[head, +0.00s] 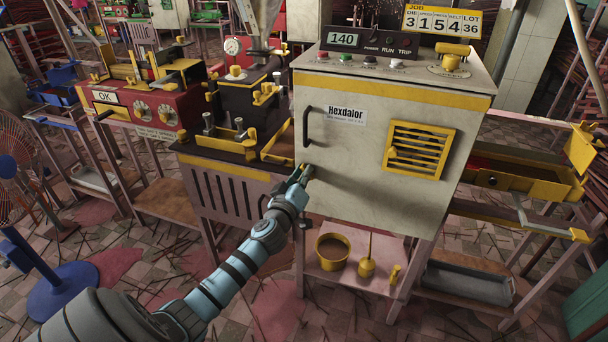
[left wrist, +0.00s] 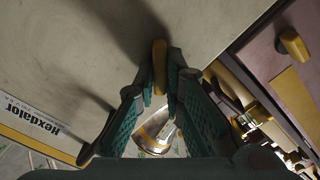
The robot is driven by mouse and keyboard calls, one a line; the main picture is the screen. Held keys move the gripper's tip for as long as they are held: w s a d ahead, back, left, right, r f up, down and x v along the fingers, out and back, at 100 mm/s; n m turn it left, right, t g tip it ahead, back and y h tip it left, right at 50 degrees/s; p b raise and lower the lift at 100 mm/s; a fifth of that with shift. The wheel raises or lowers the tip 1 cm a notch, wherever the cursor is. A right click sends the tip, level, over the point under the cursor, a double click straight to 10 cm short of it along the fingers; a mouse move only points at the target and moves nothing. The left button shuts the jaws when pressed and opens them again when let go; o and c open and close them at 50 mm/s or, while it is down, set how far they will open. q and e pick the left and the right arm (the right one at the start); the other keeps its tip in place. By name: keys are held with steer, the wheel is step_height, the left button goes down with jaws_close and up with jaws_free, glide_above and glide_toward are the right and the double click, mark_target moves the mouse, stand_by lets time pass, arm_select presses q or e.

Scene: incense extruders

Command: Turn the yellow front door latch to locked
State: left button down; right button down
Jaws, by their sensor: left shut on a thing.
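The yellow front door latch (left wrist: 159,58) shows in the left wrist view as a small rounded bar between my fingertips, against the cream door. My left gripper (head: 302,173) is at the lower left of the cabinet door (head: 345,185) in the head view, below the dark door handle (head: 307,126). In the left wrist view my left gripper (left wrist: 160,75) has its green fingers closed on the latch from both sides. In the head view the gripper mostly hides the latch, and I cannot tell its turned position. My right gripper is not in view.
A yellow louvred vent (head: 419,149) sits on the door's right side. A control panel (head: 372,42) with buttons is on top. A black and yellow extruder (head: 240,115) stands close on the left.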

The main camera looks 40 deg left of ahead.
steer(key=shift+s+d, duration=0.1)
arm_select(q)
steer(key=shift+w+d+m, duration=0.1)
steer(key=shift+d+m, duration=0.05)
steer(key=shift+m, duration=2.9)
steer(key=shift+d+m, duration=0.1)
steer(key=shift+m, duration=2.95)
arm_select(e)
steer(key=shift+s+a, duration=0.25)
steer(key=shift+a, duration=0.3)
